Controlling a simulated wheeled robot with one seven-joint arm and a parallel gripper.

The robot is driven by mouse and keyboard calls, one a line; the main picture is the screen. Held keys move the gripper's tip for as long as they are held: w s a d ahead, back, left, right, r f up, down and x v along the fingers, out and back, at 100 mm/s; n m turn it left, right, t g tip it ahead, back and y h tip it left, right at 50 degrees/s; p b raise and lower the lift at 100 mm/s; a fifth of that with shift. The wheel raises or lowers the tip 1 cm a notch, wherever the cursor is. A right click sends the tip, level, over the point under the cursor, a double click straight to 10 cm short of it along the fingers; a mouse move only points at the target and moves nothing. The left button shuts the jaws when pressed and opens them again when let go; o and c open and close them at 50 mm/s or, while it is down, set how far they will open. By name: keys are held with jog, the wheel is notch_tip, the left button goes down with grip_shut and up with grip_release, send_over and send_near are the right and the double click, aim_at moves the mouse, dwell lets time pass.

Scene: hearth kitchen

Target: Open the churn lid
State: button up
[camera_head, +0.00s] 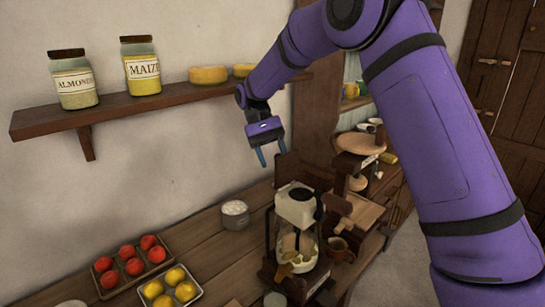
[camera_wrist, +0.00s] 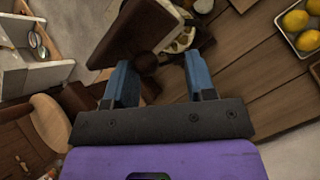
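The churn (camera_head: 297,235) stands on the wooden counter, a clear jar with pale yellow contents and a white top (camera_head: 296,204). A dark brown board (camera_head: 289,168) stands tilted up behind the white top. It also shows in the wrist view (camera_wrist: 130,35), with a round dark knob (camera_wrist: 146,63) near its lower edge. I cannot tell for certain that this board is the churn lid. My gripper (camera_head: 273,158) is open and empty, pointing down just above and left of the board. In the wrist view the knob appears between the fingertips, with no visible contact.
A tray of red fruit (camera_head: 107,291) and a tray of yellow fruit (camera_head: 196,294) lie left of the churn, near a small white-topped tin (camera_head: 235,214). A wall shelf (camera_head: 140,111) with jars is left of my arm. Wooden stands (camera_head: 361,143) are at right.

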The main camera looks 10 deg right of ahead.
jog(key=v, duration=1.1)
jog(key=shift+s, duration=0.1)
